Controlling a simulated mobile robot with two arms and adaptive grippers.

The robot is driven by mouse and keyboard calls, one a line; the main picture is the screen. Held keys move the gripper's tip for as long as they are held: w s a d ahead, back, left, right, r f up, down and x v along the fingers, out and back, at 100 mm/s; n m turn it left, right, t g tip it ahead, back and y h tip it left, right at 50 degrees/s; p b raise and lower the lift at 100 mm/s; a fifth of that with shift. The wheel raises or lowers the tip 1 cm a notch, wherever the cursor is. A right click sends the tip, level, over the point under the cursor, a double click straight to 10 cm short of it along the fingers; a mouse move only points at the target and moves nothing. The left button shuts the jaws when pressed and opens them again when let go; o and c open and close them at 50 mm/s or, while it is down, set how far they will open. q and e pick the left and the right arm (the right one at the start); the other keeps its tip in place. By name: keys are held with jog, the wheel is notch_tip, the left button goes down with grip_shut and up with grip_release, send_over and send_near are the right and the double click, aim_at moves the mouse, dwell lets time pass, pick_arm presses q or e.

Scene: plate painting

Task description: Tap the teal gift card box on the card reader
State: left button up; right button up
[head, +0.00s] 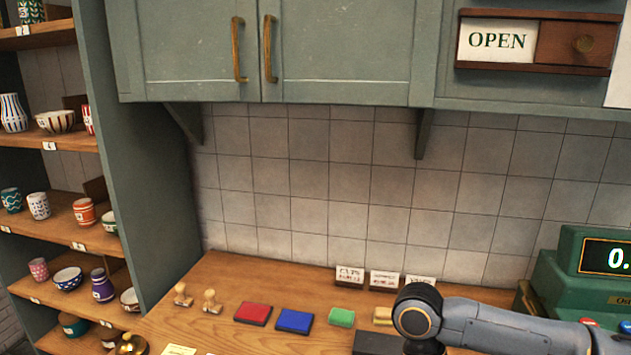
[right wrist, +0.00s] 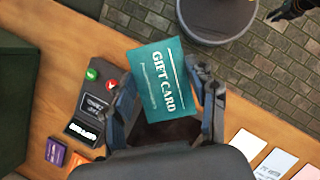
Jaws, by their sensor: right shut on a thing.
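The teal gift card box (right wrist: 162,78), with white "GIFT CARD" lettering, is held between the fingers of my right gripper (right wrist: 168,92) in the right wrist view. A dark card reader (right wrist: 98,104) with a green and a red button and a small lit screen lies on the wooden counter, left of the box in that view. The box and the reader appear apart; their height gap is unclear. In the head view my right arm crosses the lower right, and neither box nor gripper shows. A dark jointed part at the top right of the wrist view looks like my left gripper (right wrist: 287,10).
A green cash register (head: 585,275) stands at the counter's right. Red (head: 253,314), blue (head: 294,321) and green (head: 341,317) pads and two wooden stamps (head: 211,301) lie on the counter (head: 232,270). White cards (right wrist: 246,148) lie right of my gripper. Shelves of pottery stand left.

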jog(key=s+m, duration=0.1)
jog(key=m+y+b, duration=0.1)
jog(key=m, duration=0.1)
jog(key=shift+s+d+f+m+g, duration=0.2)
jog(key=shift+s+m+g, duration=0.1)
jog(key=shift+s, duration=0.1)
jog(key=shift+s+r+m+y+b, duration=0.3)
jog(key=shift+s+m+y, duration=0.3)
jog(key=shift+m, duration=0.5)
